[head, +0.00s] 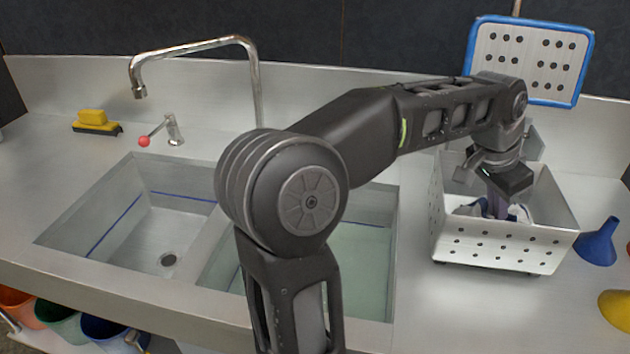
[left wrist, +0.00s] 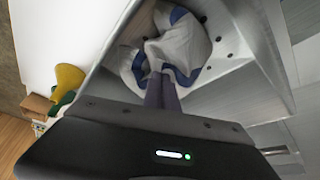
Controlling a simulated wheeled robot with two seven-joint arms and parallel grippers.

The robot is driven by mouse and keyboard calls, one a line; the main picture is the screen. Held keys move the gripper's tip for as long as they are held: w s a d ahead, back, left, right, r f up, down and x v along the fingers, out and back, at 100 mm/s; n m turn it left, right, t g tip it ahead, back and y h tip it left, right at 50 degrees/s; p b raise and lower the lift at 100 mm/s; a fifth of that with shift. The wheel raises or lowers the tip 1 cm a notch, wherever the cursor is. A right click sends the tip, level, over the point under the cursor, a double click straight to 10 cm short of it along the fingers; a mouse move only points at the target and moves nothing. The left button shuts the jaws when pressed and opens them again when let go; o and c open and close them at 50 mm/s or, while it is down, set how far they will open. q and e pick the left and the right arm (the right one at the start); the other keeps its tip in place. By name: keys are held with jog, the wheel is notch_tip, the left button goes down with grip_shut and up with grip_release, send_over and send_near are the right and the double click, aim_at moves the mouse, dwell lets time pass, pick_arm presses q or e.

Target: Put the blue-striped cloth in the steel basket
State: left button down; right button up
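The steel basket (head: 492,250) stands on the counter right of the sinks, with holes in its walls. The white cloth with blue stripes (left wrist: 184,48) is bunched inside the basket walls in the left wrist view; in the head view part of the cloth (head: 467,210) shows low in the basket. My left gripper (head: 498,211) reaches down into the basket from above. In the left wrist view its fingers (left wrist: 160,80) are close together with their tips on the cloth, pinching it. The exact grip is partly hidden by the cloth folds. My right gripper is out of view.
A blue funnel (head: 598,243) and a yellow object (head: 616,309) stand right of the basket. A blue-rimmed perforated panel (head: 531,60) is behind it. A tall faucet (head: 195,48) rises behind two sinks (head: 130,215); a yellow sponge (head: 92,117) lies at the back left.

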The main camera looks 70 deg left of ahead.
pick_arm(q)
jog(key=c, duration=1)
grip_release()
jog(key=shift+o, duration=0.5)
jog(key=o, duration=0.6)
jog(key=shift+s+r+g+p, duration=0.35)
jog(key=shift+r+p, duration=0.65)
jog(key=shift+p, duration=1.1)
jog(key=shift+s+r+g+p, duration=0.1)
jog(key=shift+r+g+p, duration=0.7)
jog(key=shift+p, duration=1.25)
jog(key=shift+s+r+g+p, duration=0.25)
jog(key=shift+r+p, duration=0.9)
jog(key=shift+p, duration=0.95)
